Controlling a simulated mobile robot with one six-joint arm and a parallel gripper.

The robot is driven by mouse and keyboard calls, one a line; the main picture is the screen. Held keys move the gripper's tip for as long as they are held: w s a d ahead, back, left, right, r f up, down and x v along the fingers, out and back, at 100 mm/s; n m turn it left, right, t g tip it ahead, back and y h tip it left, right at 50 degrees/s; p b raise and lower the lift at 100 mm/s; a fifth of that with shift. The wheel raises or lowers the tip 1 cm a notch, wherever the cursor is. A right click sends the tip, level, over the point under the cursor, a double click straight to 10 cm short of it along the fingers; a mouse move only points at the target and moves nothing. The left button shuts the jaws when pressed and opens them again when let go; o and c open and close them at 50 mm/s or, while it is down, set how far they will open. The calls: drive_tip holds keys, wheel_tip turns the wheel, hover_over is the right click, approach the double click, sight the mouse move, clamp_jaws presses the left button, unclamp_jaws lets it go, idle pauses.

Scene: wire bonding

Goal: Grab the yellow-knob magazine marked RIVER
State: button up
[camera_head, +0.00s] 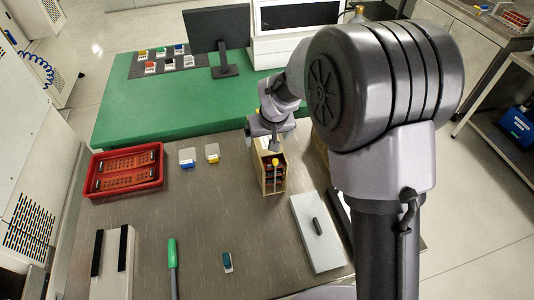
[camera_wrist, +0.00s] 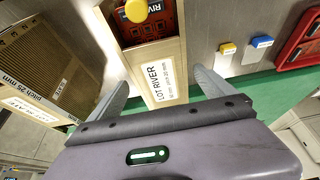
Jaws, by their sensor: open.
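The magazine (camera_head: 267,178) is a tan upright box with a dark red inside and a yellow knob (camera_head: 276,162), standing on the grey bench. In the wrist view its label reads LOT RIVER (camera_wrist: 160,80), and its yellow knob (camera_wrist: 136,10) shows at the top edge. My gripper (camera_head: 275,146) is just behind and above the magazine in the head view. In the wrist view my open fingers (camera_wrist: 160,92) lie on either side of the labelled end. I see gaps there, but cannot tell how deep the fingers reach.
A brown ribbed box marked pitch 25 mm (camera_wrist: 45,60) stands close on the left in the wrist view. A red tray (camera_head: 126,188), small blue- and yellow-marked boxes (camera_head: 187,157) and a grey plate with a handle (camera_head: 308,225) lie around. The bench front is partly clear.

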drive_tip(key=b+x, duration=0.2)
drive_tip(key=x, duration=0.4)
drive_tip(key=shift+s+a+f, duration=0.1)
drive_tip(key=c, duration=0.3)
clamp_jaws()
